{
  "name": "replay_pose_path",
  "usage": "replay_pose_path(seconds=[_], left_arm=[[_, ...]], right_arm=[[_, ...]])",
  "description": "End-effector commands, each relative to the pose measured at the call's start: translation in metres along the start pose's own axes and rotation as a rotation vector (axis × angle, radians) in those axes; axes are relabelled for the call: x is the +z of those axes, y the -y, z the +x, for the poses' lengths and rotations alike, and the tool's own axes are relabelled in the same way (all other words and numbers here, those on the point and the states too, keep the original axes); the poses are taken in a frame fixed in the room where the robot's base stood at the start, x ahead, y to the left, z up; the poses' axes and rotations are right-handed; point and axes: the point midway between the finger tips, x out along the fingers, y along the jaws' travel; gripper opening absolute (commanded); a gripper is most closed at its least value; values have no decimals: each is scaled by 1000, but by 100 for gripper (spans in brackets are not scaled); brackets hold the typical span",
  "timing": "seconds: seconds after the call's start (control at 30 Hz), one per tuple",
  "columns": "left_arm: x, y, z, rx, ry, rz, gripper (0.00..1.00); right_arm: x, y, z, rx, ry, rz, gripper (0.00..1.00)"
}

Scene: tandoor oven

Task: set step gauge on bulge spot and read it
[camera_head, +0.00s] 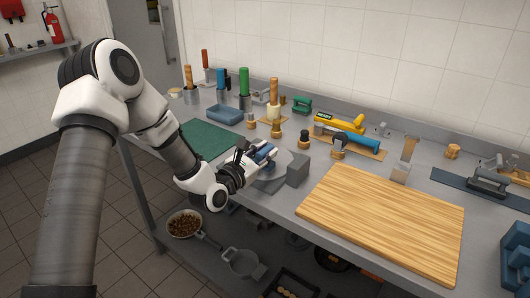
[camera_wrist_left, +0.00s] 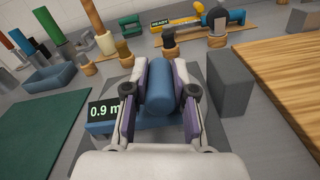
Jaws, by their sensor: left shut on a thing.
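My left gripper (camera_head: 262,152) is shut on the blue step gauge (camera_head: 265,150). In the left wrist view the gripper (camera_wrist_left: 160,85) has its fingers on both sides of the gauge's blue rounded body (camera_wrist_left: 159,88). The gauge sits low over a grey surface (camera_head: 270,187) beside a grey block (camera_head: 298,168). The bulge spot cannot be made out, and contact under the gauge is hidden. My right gripper is not in view.
A green mat (camera_head: 203,138) lies to the left and a wooden board (camera_head: 385,215) to the right. Pans and a bowl (camera_head: 184,223) are on the shelf below.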

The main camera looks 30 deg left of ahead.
Motion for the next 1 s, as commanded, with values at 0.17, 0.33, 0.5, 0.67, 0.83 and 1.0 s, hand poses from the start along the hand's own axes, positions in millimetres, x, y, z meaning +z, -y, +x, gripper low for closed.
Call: replay_pose_path(seconds=[0.17,0.33,0.5,0.67,0.83,1.0], left_arm=[[0,0,0,0,-2,-1,0],[0,0,0,0,-2,-1,54],[0,0,0,0,-2,-1,55],[0,0,-2,0,-3,-2,55],[0,-1,-15,1,-4,-4,55],[1,-1,-31,1,-4,-5,55]], right_arm=[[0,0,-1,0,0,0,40],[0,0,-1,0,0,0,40],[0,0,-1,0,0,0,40],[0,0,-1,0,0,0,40],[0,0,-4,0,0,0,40],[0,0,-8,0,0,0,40]])
